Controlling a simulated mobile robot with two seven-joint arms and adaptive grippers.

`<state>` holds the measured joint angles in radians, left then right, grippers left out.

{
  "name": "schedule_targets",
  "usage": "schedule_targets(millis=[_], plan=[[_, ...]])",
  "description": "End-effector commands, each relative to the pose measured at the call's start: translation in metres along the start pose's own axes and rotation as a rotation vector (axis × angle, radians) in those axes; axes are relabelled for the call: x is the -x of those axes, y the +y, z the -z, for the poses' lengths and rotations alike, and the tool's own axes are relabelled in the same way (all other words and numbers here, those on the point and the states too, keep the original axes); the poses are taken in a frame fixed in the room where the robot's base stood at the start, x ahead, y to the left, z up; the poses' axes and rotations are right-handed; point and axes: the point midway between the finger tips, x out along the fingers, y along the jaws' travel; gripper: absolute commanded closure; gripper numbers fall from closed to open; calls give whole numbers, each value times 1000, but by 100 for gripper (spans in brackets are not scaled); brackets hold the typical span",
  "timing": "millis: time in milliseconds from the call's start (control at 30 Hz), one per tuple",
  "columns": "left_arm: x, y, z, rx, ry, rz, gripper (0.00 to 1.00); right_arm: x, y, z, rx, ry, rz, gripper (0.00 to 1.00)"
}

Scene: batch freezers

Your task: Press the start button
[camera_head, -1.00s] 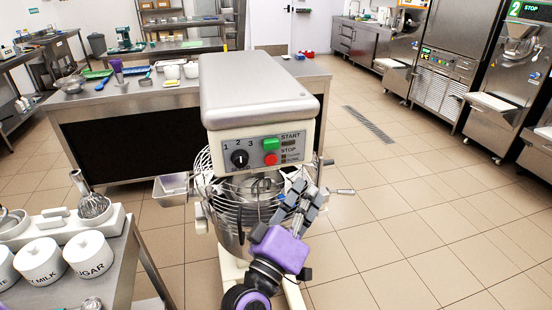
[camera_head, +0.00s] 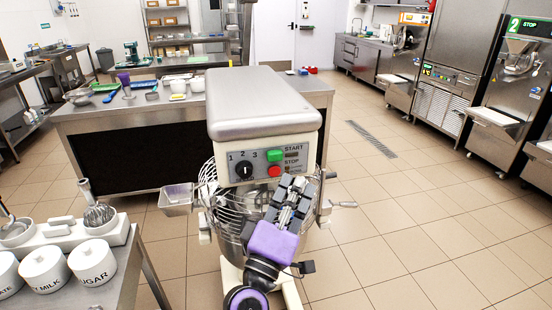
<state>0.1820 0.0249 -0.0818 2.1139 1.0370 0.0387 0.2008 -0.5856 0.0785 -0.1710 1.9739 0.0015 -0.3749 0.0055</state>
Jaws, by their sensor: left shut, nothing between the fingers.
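The large mixer (camera_head: 266,105) stands in the centre of the head view, with a control panel on the front of its head. The green start button (camera_head: 275,155), beside the word START, is in plain view. The red stop button (camera_head: 274,171) is just below it. My left gripper (camera_head: 296,187) is shut and empty. Its fingers point up the picture, below and right of the two buttons, over the lower right of the panel. It appears apart from the green button; depth is hard to tell. My right gripper is not in view.
A black dial (camera_head: 244,171) sits left of the buttons. A wire guard (camera_head: 222,205) surrounds the bowl below. A cart with white jars (camera_head: 92,262) stands at lower left. A steel table (camera_head: 130,110) is behind. The floor to the right is free.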

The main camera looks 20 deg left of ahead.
Motion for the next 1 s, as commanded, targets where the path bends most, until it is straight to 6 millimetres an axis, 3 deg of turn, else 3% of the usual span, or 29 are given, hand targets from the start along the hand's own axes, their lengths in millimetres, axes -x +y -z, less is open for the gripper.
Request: schedule_targets(millis=[400, 1000], plan=[[-36, -27, 26, -1, -2, 0, 100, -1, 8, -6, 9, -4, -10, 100], [-41, -30, 30, 0, -1, 0, 100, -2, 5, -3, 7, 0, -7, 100]])
